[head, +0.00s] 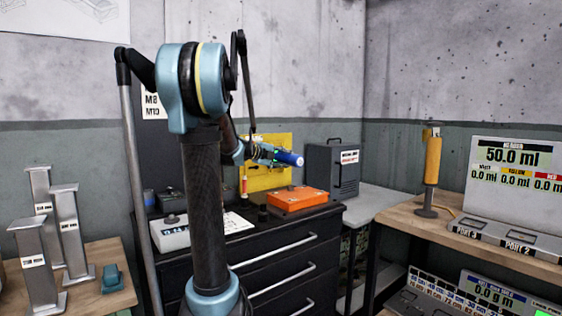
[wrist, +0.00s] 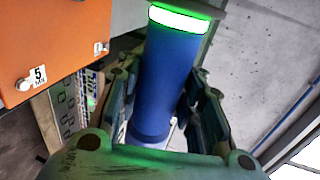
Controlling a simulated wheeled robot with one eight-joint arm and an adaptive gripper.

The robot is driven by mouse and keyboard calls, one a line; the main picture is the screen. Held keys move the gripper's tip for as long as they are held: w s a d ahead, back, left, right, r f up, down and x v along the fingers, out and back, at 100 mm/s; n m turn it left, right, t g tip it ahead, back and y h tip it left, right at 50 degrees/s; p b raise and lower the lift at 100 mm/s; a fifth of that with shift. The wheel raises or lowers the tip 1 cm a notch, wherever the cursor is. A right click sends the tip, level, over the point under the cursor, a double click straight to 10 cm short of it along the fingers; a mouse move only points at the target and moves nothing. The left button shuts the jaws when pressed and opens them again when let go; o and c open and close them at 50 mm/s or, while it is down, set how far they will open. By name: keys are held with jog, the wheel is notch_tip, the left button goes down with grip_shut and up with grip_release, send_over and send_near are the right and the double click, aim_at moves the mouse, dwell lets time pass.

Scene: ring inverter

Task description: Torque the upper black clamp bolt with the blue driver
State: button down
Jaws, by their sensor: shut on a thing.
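The blue driver (head: 290,159) is held out in front of my gripper (head: 270,154), above the black drawer cabinet and the orange box. In the wrist view the driver's blue handle (wrist: 165,85) stands between the two fingers, with a bright green lit band around its far end. My gripper is shut on this handle. The driver's working tip is hidden from both views. I cannot make out the black clamp bolt in either view.
An orange box (head: 297,197) and a white labelled unit (head: 203,231) lie on the drawer cabinet (head: 275,261). A yellow board (head: 270,172) and a grey case (head: 333,170) stand behind. Metal columns (head: 70,230) stand left; a yellow-handled tool (head: 432,160) and a display (head: 515,180) stand right.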

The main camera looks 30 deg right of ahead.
aim_at(277, 156)
dwell(0.3)
jog(key=shift+w+a, duration=0.2)
jog(key=shift+w, duration=2.95)
jog(key=shift+w+a+r, duration=0.1)
jog(key=shift+w, duration=1.1)
dwell(0.4)
jog(key=shift+s, duration=0.1)
dwell(0.9)
jog(key=shift+s+d, duration=0.2)
jog(key=shift+s, duration=2.25)
